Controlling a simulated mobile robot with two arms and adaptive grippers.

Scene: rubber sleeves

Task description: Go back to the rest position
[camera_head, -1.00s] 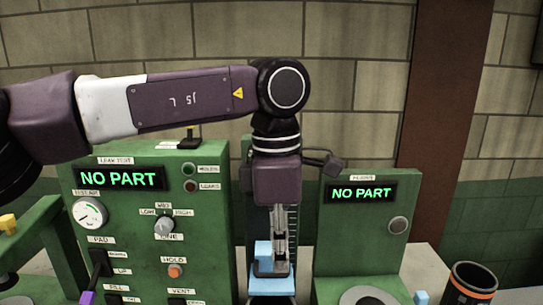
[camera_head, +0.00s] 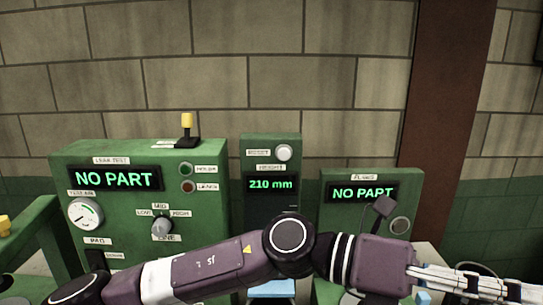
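My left arm comes in from the lower left and runs low across the front of the machines. Its gripper (camera_head: 500,287) points right at the lower right edge, with grey fingers seen from the side. The view does not show whether they are apart or closed, and no held part can be made out. My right arm and gripper are not in view.
A green leak test panel (camera_head: 125,212) reads NO PART. A height station (camera_head: 272,160) reads 210 mm, with a light blue piece (camera_head: 272,290) below. A green station (camera_head: 370,178) at right also reads NO PART. A brown column (camera_head: 445,90) stands behind.

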